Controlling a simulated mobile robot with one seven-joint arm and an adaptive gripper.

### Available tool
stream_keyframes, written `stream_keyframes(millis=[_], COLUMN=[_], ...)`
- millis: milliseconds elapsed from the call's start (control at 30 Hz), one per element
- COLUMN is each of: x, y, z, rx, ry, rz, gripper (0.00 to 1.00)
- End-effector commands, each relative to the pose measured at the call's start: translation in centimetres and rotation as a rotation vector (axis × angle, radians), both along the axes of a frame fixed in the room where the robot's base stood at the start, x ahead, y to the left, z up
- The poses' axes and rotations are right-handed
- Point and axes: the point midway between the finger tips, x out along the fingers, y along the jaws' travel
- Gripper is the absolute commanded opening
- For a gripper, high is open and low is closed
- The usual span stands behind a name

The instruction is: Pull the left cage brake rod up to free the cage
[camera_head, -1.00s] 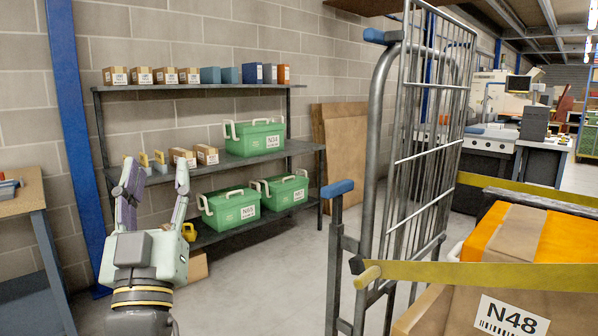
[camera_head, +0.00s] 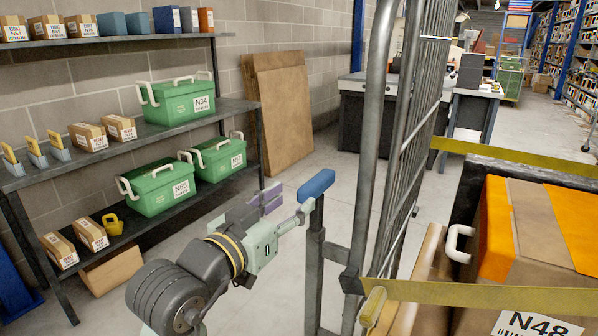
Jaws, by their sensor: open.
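The left cage brake rod (camera_head: 313,255) is a dark upright bar with a blue grip (camera_head: 316,184) on top, at the left side of the metal cage (camera_head: 408,130). My gripper (camera_head: 289,203) is open and empty, just left of the blue grip. One pale finger comes very close to the grip's lower left end; I cannot tell whether it touches. The other finger, with purple parts, is farther left. The lower end of the rod is cut off by the bottom of the picture.
A yellow strap (camera_head: 480,292) crosses the cage front before a box marked N48 (camera_head: 525,325). A shelf (camera_head: 190,128) with green crates (camera_head: 160,186) and cartons stands at the left. Brown panels (camera_head: 280,115) lean on the wall. Clear floor lies between shelf and cage.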

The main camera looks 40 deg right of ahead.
Motion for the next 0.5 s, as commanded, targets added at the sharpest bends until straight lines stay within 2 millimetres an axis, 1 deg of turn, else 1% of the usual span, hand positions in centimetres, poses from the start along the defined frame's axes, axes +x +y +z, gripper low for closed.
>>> stream_keyframes(millis=[167, 400, 500], x=[0.9, 2.7, 3.3], y=[-2.5, -6.7, -8.0], z=[0.1, 0.1, 0.2], rx=[0.000, 0.000, 0.000], ry=[0.003, 0.002, 0.001], rz=[-0.004, -0.001, 0.001], gripper=[0.45, 0.45, 0.45])
